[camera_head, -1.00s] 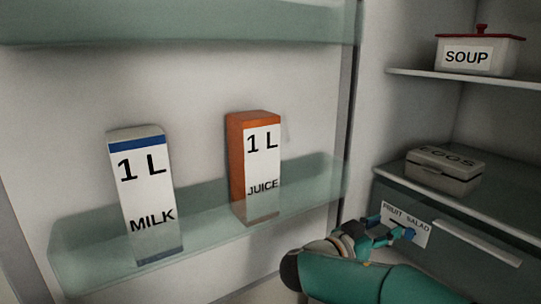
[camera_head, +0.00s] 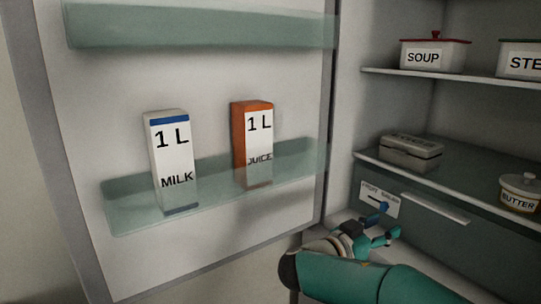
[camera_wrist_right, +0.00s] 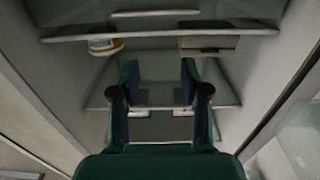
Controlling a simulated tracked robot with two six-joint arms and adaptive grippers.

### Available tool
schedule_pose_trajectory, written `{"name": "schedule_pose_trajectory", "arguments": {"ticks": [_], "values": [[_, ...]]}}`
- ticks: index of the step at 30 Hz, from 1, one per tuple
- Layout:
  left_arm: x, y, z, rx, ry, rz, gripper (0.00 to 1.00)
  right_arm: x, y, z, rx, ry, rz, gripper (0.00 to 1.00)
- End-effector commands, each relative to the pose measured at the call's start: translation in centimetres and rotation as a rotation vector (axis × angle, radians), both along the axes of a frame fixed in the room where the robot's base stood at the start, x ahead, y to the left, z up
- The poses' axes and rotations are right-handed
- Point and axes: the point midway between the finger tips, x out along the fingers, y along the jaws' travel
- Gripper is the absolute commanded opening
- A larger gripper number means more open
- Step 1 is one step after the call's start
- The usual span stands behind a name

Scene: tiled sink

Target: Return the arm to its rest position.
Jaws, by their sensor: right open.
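My right arm comes in from the lower right of the head view, and its teal gripper (camera_head: 385,224) is open and empty. It is in front of the fridge drawer (camera_head: 432,222), near the fruit salad label (camera_head: 380,198). In the right wrist view the two fingers (camera_wrist_right: 160,85) stand apart with nothing between them. My left gripper is in neither view.
The open door's shelf (camera_head: 120,208) holds a milk carton (camera_head: 172,160) and an orange juice carton (camera_head: 252,145). Inside the fridge are a soup pot (camera_head: 432,56), a second pot (camera_head: 522,62), an egg box (camera_head: 411,153) and a butter dish (camera_head: 520,192).

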Motion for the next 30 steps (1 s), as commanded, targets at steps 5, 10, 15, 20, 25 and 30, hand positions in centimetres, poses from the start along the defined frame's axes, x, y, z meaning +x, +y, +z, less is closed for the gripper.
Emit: {"name": "schedule_pose_trajectory", "arguments": {"ticks": [5, 10, 15, 20, 25, 30], "values": [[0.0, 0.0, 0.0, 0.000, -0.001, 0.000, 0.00, 0.4, -0.1, -4.0, 0.022, 0.155, 0.029, 0.46], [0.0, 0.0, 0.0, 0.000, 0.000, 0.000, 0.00, 0.3, -0.3, -8.5, 0.056, 0.333, 0.064, 0.46], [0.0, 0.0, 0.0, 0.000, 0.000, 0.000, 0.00, -0.6, -0.3, -14.3, 0.107, 0.549, 0.116, 0.46], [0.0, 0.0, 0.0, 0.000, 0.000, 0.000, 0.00, -2.9, 0.0, -21.5, 0.189, 0.809, 0.195, 0.46], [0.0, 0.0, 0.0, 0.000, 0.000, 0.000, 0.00, -8.3, 1.7, -31.2, 0.360, 1.151, 0.346, 0.46], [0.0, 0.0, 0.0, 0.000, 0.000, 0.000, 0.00, -16.3, 5.2, -39.6, 0.623, 1.429, 0.565, 0.46]]}}
